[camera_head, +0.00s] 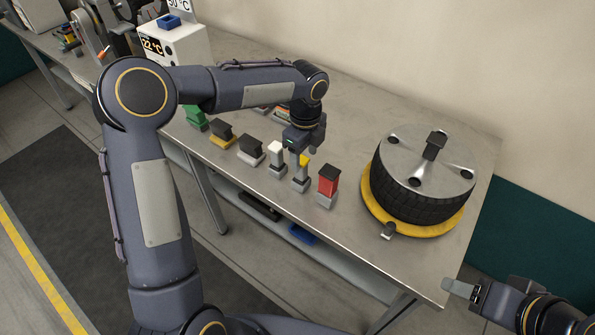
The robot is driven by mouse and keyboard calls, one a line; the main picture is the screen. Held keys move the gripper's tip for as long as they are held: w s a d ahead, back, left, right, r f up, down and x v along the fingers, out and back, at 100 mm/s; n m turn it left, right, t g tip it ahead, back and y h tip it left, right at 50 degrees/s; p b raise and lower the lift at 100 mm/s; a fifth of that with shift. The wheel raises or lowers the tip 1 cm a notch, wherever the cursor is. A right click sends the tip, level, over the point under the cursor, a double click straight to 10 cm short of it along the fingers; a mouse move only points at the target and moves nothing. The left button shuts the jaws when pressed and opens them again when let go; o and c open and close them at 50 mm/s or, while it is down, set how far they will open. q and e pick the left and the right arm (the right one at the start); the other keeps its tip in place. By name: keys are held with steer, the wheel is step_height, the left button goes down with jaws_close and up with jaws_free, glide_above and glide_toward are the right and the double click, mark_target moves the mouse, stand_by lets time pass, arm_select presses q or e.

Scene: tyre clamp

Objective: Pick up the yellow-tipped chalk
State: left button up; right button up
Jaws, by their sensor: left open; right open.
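The yellow-tipped chalk (304,161) stands upright on a small grey holder near the table's front edge. It is in a row between a white-topped piece (276,147) and a red block (328,179). My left gripper (299,150) points down just above and behind the yellow tip, open and with nothing seen in it. Its fingers are small and partly hidden, so I cannot tell whether they touch the chalk. My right gripper (462,289) is open and empty at the lower right, off the table's front corner.
A tyre (405,198) with a metal disc lies on a yellow ring at the table's right. Black, yellow and green pieces (222,133) continue the row leftward. A white temperature box (178,45) stands at the back left. Bare tabletop (350,122) lies behind the row.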

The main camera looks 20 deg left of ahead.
mark_target(301, 172)
arm_select(q)
steer(key=f, duration=0.4)
steer(key=shift+s+a+f, duration=0.3)
steer(key=shift+f, duration=0.65)
steer(key=c, duration=1.1)
